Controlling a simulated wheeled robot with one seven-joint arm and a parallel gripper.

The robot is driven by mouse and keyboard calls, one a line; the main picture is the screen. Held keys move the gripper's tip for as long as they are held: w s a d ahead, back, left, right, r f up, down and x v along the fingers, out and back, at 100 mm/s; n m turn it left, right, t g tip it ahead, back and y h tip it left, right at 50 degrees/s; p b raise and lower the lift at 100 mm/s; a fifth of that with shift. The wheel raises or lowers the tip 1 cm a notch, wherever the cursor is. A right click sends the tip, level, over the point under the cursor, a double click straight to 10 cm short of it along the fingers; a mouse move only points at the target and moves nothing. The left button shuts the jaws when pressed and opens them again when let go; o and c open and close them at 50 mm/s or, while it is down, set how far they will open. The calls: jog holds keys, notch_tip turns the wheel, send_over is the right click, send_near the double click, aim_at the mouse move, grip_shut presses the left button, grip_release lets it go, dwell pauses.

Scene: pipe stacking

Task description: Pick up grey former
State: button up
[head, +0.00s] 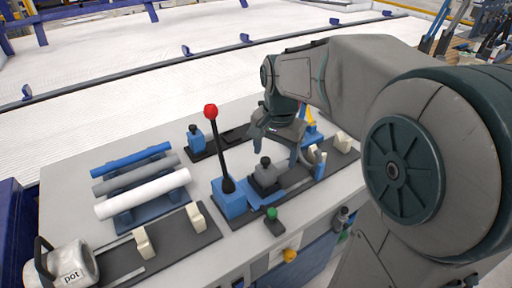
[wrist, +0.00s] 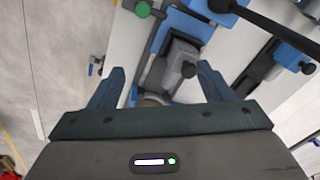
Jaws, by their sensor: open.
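The grey former (head: 265,178) is a grey block with a dark round knob on top. It sits on the bench fixture to the right of the red-knobbed lever. My gripper (head: 275,150) is open and empty, pointing down just above the former. In the wrist view the former (wrist: 181,60) with its knob lies ahead of and between the two spread fingers of my gripper (wrist: 161,72). I cannot tell whether either finger touches it.
The red-knobbed lever (head: 217,150) rises from a blue base close to the left of my gripper. A blue former (head: 195,138) stands behind it. Blue, grey and white pipes (head: 143,193) lie on a rack at left, and a pot (head: 62,268) stands front left. Cream brackets (head: 195,217) stand on the dark strip.

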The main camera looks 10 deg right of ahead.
aim_at(267, 166)
jog(key=w+m, duration=0.1)
jog(key=w, duration=0.2)
jog(key=w+f+m, duration=0.1)
jog(key=w+m, duration=0.1)
jog(key=w, duration=0.1)
jog(key=w+m+g, duration=0.1)
jog(key=w+m, duration=0.1)
jog(key=w, duration=0.1)
jog(key=shift+w+a+f+p, duration=0.25)
jog(key=shift+w+a+p, duration=0.05)
notch_tip(267, 166, down, 8)
jog(key=shift+f, duration=0.2)
jog(key=shift+d+f+p, duration=0.15)
jog(key=shift+d+f, duration=0.05)
jog(key=shift+f, duration=0.7)
jog(key=shift+d+f+p, duration=0.1)
jog(key=shift+d+f, duration=0.1)
jog(key=shift+f, duration=0.65)
jog(key=shift+d+f+p, duration=0.15)
jog(key=shift+d+f, duration=0.05)
jog(key=shift+f, duration=0.7)
jog(key=c, duration=1.4)
jog(key=shift+r, duration=0.15)
